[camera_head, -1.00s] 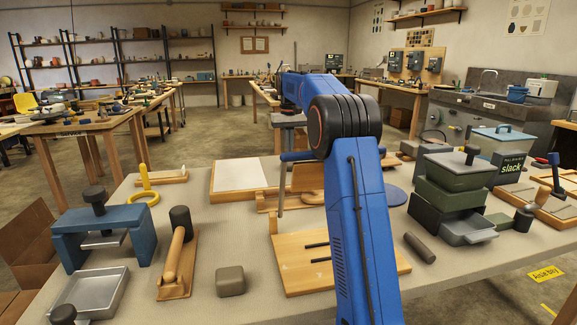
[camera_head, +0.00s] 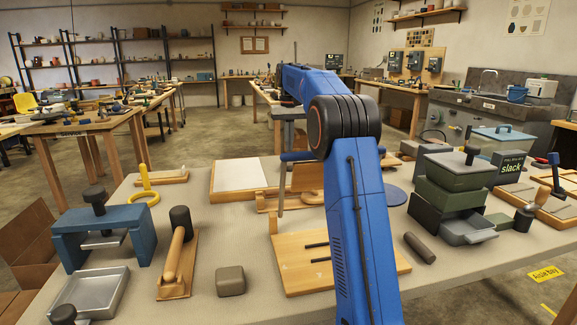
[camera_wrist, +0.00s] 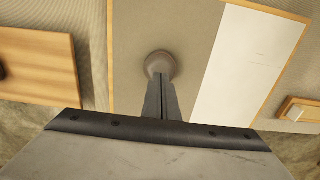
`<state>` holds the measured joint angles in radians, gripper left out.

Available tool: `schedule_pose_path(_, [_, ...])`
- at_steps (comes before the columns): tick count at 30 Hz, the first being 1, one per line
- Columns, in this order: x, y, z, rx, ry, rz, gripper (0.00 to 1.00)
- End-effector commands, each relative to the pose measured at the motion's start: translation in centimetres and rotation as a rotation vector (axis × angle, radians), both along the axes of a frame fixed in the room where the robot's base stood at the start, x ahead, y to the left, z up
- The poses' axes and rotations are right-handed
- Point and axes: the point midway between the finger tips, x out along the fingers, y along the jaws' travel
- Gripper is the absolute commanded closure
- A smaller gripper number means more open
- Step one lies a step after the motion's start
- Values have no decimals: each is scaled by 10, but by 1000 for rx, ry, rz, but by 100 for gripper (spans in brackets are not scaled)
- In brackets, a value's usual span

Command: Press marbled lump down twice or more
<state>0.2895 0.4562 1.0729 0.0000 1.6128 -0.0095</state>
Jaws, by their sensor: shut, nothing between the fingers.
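The marbled lump (camera_wrist: 160,63) shows in the wrist view as a small rounded grey-brown piece on the grey part of a wood-edged board (camera_wrist: 303,45). My gripper (camera_wrist: 161,77) is shut with nothing between its fingers. Its fingertips overlap the near edge of the lump in this view; I cannot tell whether they touch it. In the head view my blue arm hides the gripper, and I cannot make out the lump there.
A white panel (camera_wrist: 245,68) lies right of the lump. In the head view a blue press (camera_head: 103,228), a wooden tool (camera_head: 177,250), a grey block (camera_head: 230,281) and stacked green boxes (camera_head: 450,185) stand on the table.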

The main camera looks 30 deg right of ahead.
Motion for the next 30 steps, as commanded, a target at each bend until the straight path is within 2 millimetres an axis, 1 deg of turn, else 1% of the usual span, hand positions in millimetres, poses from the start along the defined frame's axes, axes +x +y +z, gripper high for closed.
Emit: schedule_pose_path(30, [0, 0, -25, 0, 0, 0, 100])
